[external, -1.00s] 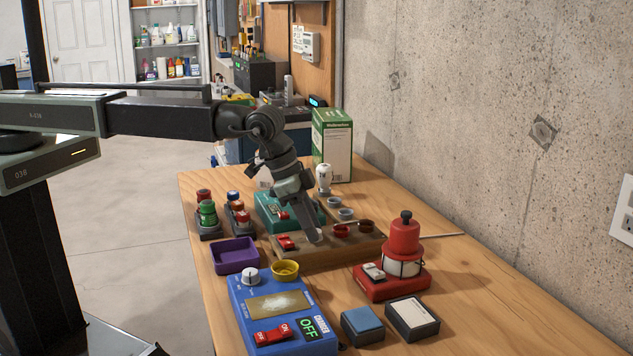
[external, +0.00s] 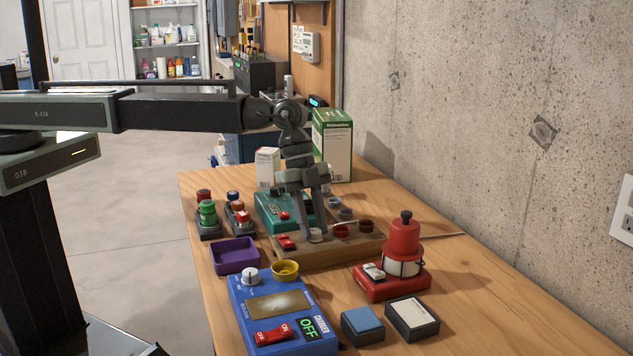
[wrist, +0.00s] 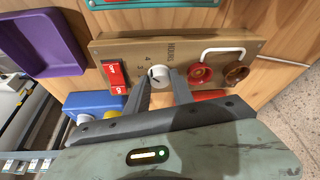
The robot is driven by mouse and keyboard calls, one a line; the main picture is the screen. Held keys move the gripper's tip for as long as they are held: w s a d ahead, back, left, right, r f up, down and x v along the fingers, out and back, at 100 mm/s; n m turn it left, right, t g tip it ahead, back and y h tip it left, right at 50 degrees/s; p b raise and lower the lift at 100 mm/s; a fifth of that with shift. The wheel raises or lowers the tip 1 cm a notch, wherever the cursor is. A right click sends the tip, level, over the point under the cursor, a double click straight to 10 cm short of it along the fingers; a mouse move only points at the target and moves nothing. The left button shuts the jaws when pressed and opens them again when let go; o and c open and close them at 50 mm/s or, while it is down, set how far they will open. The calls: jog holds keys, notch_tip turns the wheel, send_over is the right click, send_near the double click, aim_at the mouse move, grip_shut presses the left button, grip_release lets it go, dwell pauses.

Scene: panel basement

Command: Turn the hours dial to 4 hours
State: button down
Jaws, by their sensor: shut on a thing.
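The hours dial (wrist: 158,76) is a white knob with a dark mark on the wooden-brown box (wrist: 120,47). The word HOURS and the digits 4 and 3 are printed beside it in the wrist view. I cannot tell exactly which digit the mark points at. My gripper (wrist: 160,80) is shut on the dial, with one fingertip on each side of it. In the external view my gripper (external: 315,233) comes down steeply onto the dial (external: 316,239), whose upper part the fingers partly hide.
On the same box are a red switch (wrist: 116,74) left of the dial and red (wrist: 200,74) and brown (wrist: 237,74) rings to its right. A teal box (external: 272,207) stands behind. A purple tray (external: 235,255), blue charger (external: 262,318) and red lantern device (external: 403,250) stand nearby.

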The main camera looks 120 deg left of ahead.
jog(key=shift+m, duration=0.7)
jog(key=shift+g, duration=0.3)
jog(key=c, duration=1.1)
grip_release()
jog(key=p+v, duration=0.7)
jog(key=shift+s+a+r, duration=0.2)
jog(key=shift+a+r, duration=0.05)
jog(key=shift+r, duration=0.05)
